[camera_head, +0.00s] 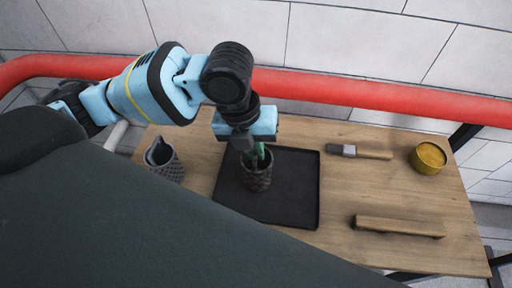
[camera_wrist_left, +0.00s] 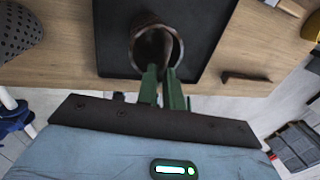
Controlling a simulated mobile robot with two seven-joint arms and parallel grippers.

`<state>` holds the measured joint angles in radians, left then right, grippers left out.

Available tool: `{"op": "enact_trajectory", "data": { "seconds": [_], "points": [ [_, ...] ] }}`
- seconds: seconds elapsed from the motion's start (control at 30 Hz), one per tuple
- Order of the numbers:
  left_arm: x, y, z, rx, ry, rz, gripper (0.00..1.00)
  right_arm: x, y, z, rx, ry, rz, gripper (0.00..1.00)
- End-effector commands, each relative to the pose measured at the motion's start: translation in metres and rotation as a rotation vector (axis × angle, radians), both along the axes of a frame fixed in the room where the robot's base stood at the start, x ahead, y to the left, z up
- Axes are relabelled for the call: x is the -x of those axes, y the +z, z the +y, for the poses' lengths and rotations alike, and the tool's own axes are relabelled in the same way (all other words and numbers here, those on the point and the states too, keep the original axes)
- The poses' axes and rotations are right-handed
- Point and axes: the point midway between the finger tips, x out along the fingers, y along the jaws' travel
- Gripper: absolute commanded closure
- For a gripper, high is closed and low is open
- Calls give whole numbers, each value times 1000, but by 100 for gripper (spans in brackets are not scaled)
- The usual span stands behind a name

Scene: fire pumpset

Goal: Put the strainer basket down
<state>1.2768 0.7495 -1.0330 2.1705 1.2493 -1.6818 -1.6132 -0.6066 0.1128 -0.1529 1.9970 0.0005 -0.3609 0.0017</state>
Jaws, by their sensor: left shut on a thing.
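The strainer basket (camera_head: 258,178) is a dark, patterned, open-topped cup, upright over the black tray (camera_head: 297,205) on the table. My left gripper (camera_head: 258,156) comes down from above with its green fingers shut on the basket's rim. In the left wrist view the basket (camera_wrist_left: 136,48) shows a round, brownish rim and a hollow inside, with the tray (camera_wrist_left: 205,15) behind it. I cannot tell whether its bottom touches the tray. My right gripper is not in view.
On the wooden table (camera_head: 430,200), a dark perforated cup-like piece (camera_head: 165,163) stands left of the tray. A brush (camera_head: 365,152), a yellow tin (camera_head: 428,158) and a wooden bar (camera_head: 398,227) lie to the right. A red pipe (camera_head: 380,95) runs behind the table.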

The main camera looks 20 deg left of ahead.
Motion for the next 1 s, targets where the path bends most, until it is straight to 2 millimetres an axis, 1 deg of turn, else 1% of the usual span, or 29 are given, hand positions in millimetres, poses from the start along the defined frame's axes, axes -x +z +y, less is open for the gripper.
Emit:
{"op": "enact_trajectory", "data": {
  "seconds": [0.13, 0.17, 0.3, 0.57, 0.67, 0.77, 0.87, 1.0],
  "points": [
    [0, -3, 0, 1, 0, 0, 100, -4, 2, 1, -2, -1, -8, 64],
    [0, -3, 0, 0, 0, 0, 89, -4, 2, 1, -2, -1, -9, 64],
    [0, -3, 0, 0, 0, 0, 71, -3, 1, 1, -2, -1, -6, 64],
    [0, -3, 0, 0, 0, 1, 70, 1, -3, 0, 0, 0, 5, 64],
    [0, 0, 0, 0, 0, 0, 70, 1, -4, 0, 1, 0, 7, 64],
    [0, 10, 2, -1, 1, -3, 70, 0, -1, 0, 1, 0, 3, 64],
    [0, 28, 5, 0, 1, -6, 70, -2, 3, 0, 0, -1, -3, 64],
    [2, 57, 10, 1, 1, -7, 70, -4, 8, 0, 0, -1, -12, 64]
  ]
}}
